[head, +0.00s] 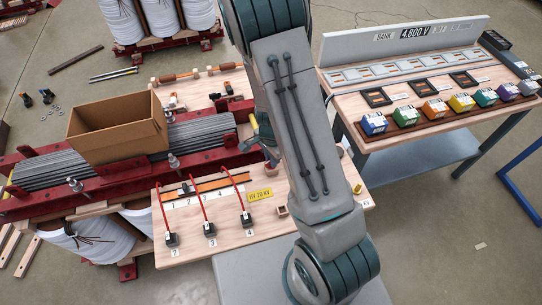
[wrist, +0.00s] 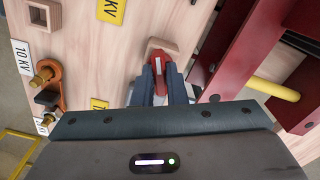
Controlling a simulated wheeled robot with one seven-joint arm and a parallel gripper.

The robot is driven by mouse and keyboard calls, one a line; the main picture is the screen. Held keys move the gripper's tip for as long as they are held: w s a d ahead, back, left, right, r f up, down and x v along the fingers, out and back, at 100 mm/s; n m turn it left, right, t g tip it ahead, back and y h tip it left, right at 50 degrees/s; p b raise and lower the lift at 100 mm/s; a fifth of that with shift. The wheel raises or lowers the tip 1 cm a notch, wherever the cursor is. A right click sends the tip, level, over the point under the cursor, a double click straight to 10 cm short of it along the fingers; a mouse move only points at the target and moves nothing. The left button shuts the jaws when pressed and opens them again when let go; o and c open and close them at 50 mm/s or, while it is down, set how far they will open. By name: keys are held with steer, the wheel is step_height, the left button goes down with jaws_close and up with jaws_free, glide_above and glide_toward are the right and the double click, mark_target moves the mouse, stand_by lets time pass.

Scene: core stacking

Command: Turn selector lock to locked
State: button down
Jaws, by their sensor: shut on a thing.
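A small red piece (wrist: 168,56), which looks like the selector lock's handle, shows in the wrist view beside a small wooden block on the board. My gripper (wrist: 161,76) is shut on this red piece, its two dark fingers on either side of it. A pale strip shows on the red piece between the fingers. The fingers hide its lower part, so I cannot tell the lock's position. In the head view my arm covers the lock and most of my gripper.
The wooden board (head: 200,245) carries red leads and number labels. Red steel beams (wrist: 222,45) and a yellow rod (wrist: 272,88) stand close on the right in the wrist view. An open cardboard box (head: 118,128) sits on the core. A bench (head: 350,130) with coloured blocks stands right.

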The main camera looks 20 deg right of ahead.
steer(key=shift+m+p, duration=0.7)
steer(key=shift+m, duration=1.5)
steer(key=c, duration=1.5)
jaws_free()
steer(key=shift+o, duration=0.2)
step_height(320, 180, up, 14)
steer(key=p, duration=0.3)
steer(key=shift+a, duration=0.1)
